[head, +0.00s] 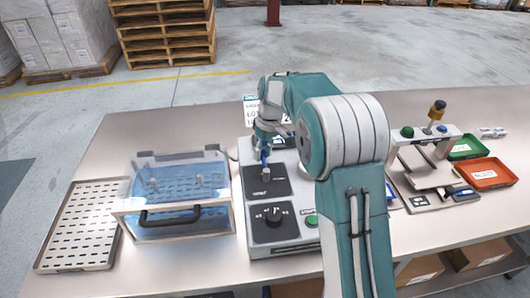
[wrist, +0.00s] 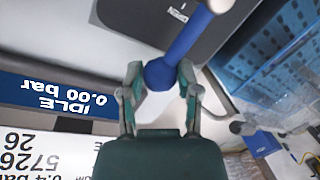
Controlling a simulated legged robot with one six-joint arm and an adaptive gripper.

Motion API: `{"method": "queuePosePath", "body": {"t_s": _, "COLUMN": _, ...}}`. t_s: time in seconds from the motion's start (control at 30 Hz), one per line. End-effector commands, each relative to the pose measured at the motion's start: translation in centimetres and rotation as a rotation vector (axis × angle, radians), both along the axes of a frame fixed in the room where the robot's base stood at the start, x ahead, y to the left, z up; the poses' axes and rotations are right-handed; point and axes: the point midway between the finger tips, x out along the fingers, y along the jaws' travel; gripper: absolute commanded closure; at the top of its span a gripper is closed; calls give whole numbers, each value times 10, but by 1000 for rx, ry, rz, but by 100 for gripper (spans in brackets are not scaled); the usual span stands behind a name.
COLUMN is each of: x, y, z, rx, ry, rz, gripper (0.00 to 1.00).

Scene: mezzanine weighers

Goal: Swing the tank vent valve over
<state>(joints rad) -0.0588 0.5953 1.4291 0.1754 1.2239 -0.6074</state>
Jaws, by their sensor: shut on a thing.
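The vent valve's blue lever (wrist: 188,42) fills the upper middle of the wrist view. It slants from a rounded blue end between my fingers up to a pale pivot (wrist: 219,5). My gripper (wrist: 161,80) is shut on that rounded end. In the head view my gripper (head: 264,140) is above the back of the grey control box (head: 283,243), and the lever (head: 265,157) shows only in part below it. The clear tank (head: 178,228) with bluish contents stands left of the box. An upside-down "OPEN" mark (wrist: 177,13) shows on the dark valve plate.
A display (wrist: 65,95) reads "IDLE 0.00 bar". A black selector knob (head: 272,215) and green button (head: 311,220) are on the box front. A slotted tray (head: 80,225) lies left. A red tray (head: 487,172) and green tray (head: 468,147) lie right, past my arm.

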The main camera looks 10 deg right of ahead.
Motion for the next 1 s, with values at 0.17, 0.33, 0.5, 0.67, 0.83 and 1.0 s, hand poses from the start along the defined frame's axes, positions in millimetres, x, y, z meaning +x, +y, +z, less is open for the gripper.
{"method": "queuePosePath", "body": {"t_s": 0.17, "x": 2, "y": 1, "z": 0, "rx": 1, "ry": -8, "rz": 7, "gripper": 100}}
{"method": "queuePosePath", "body": {"t_s": 0.33, "x": 2, "y": 2, "z": 0, "rx": 1, "ry": -9, "rz": 7, "gripper": 100}}
{"method": "queuePosePath", "body": {"t_s": 0.5, "x": 2, "y": 2, "z": 0, "rx": 1, "ry": -9, "rz": 6, "gripper": 23}}
{"method": "queuePosePath", "body": {"t_s": 0.67, "x": 1, "y": 2, "z": 0, "rx": 1, "ry": -5, "rz": 6, "gripper": 23}}
{"method": "queuePosePath", "body": {"t_s": 0.83, "x": 0, "y": 1, "z": 1, "rx": 1, "ry": -5, "rz": 6, "gripper": 23}}
{"method": "queuePosePath", "body": {"t_s": 1.0, "x": 2, "y": 0, "z": 10, "rx": 1, "ry": -5, "rz": 6, "gripper": 23}}
